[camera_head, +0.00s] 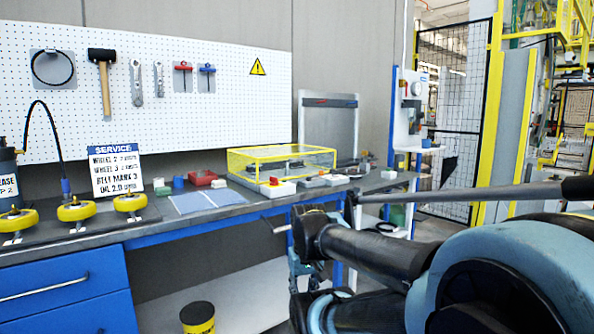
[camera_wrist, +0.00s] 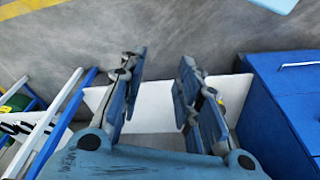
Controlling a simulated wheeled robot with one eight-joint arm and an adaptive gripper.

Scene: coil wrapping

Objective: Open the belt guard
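The belt guard (camera_head: 281,158) is a yellow-framed, see-through box on the right part of the workbench. It sits down flat over a dark mechanism that shows only partly through it. My gripper (camera_head: 303,270) hangs low in front of the bench, below and to the right of the guard and apart from it. In the wrist view my gripper (camera_wrist: 162,72) has its two fingers spread wide with nothing between them. The guard is not in the wrist view.
Yellow wheels (camera_head: 76,211) and a service sign (camera_head: 116,171) are at left. Blue drawers (camera_head: 70,290) stand below. A lower white shelf (camera_head: 225,297) carries a yellow-black can (camera_head: 198,318).

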